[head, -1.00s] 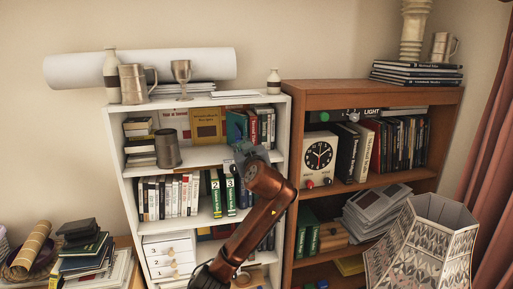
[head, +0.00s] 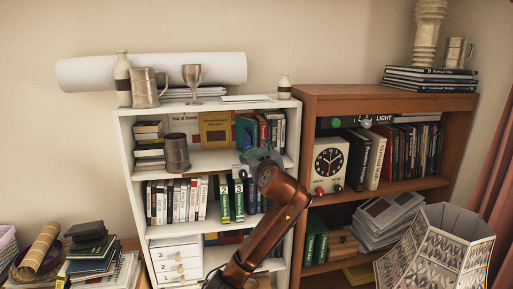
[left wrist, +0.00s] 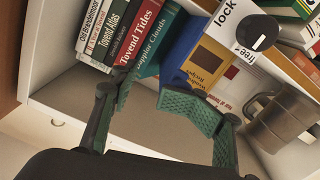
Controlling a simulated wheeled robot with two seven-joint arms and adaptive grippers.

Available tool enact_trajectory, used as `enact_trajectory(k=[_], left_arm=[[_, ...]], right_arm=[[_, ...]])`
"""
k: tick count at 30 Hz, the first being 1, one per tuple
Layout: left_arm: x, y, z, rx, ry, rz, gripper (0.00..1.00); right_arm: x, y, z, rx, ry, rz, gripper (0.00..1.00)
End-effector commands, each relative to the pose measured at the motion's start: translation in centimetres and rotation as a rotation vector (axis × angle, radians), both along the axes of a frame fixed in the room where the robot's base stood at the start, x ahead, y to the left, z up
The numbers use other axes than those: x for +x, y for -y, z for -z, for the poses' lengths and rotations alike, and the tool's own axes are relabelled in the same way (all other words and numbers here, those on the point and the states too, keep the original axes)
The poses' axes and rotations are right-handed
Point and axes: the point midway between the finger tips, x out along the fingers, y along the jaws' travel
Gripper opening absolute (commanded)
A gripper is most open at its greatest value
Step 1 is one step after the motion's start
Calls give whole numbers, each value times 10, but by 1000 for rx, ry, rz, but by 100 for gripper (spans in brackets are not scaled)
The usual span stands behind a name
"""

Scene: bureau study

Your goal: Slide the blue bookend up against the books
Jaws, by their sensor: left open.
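A blue upright slab (left wrist: 190,45), which appears to be the blue bookend, stands in the left wrist view between a teal book and a yellow-fronted book. The row of books (left wrist: 125,35) leans beside it, with the teal book nearest. In the head view these books (head: 268,128) are at the right of the white bookcase's upper shelf; the bookend is hard to make out there. My left gripper (left wrist: 152,100) is open and empty, its green fingertips spread in front of the shelf, below the teal book and blue slab. It also shows in the head view (head: 258,155). My right gripper is out of view.
A yellow-fronted book (head: 214,128) and a metal mug (head: 177,153) stand left on the same shelf. A black knob (left wrist: 257,32) marked lock and free is close by. A brown bookcase (head: 400,92) stands to the right. Bare shelf (left wrist: 85,90) shows below the books.

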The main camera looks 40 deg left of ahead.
Motion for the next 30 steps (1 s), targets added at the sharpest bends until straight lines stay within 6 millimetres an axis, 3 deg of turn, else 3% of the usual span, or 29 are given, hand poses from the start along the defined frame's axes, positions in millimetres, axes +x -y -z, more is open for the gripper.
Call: enact_trajectory(k=[11,24,30], left_arm=[[-1,5,1,-2,-3,4,40],[-55,67,1,-3,0,5,40],[-72,86,2,-4,-2,1,40]], right_arm=[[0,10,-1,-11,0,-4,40],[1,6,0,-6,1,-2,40],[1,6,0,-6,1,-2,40]])
